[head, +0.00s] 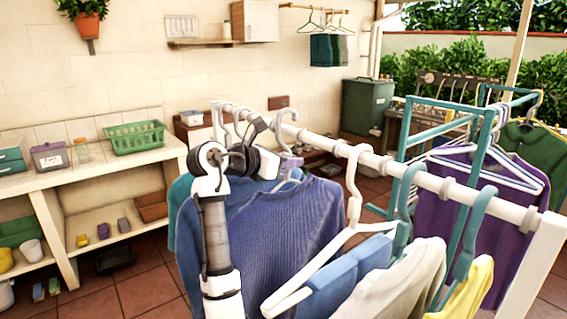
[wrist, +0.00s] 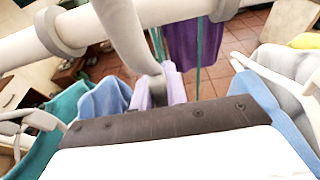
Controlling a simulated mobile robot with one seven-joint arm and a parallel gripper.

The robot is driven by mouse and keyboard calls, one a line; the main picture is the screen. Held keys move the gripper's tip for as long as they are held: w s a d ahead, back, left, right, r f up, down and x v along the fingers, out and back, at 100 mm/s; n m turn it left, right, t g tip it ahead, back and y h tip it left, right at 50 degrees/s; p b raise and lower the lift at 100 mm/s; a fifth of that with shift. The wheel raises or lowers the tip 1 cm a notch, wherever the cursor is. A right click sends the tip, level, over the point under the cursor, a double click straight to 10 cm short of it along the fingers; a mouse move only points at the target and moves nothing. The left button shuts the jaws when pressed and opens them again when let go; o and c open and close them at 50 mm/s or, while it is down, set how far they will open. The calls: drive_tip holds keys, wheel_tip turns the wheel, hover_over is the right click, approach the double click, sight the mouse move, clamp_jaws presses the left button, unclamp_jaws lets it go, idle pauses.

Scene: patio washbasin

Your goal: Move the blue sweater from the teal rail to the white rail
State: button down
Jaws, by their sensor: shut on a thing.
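The blue sweater (head: 285,222) hangs below the near part of the white rail (head: 335,147), left of centre in the head view, partly hidden by my arm. My gripper (head: 281,163) is at the sweater's neck. The teal rail (head: 433,107) stands behind at right.
Several garments on hangers, including a pale one (head: 405,280) and a yellow one (head: 470,290), hang on the white rail at right. A teal garment (head: 183,205) hangs to its left. A purple garment (head: 485,215) and a green one (head: 535,150) hang at the teal rail. Shelves (head: 85,180) stand left.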

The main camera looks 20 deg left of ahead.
drive_tip(key=shift+w+d+r, duration=0.1)
drive_tip(key=shift+w, duration=0.1)
idle(0.5)
drive_tip(key=shift+f+b, duration=0.3)
drive_tip(key=shift+f, duration=1)
drive_tip(key=c, duration=1.3)
unclamp_jaws()
drive_tip(key=shift+c, duration=0.2)
drive_tip(key=shift+f, duration=0.15)
drive_tip(key=shift+s+a, duration=1.1)
drive_tip(key=shift+s, duration=0.55)
drive_tip(key=shift+s+a, duration=1.1)
drive_tip(key=shift+s, duration=0.6)
drive_tip(key=shift+s+a, duration=1.1)
drive_tip(key=shift+s, duration=0.55)
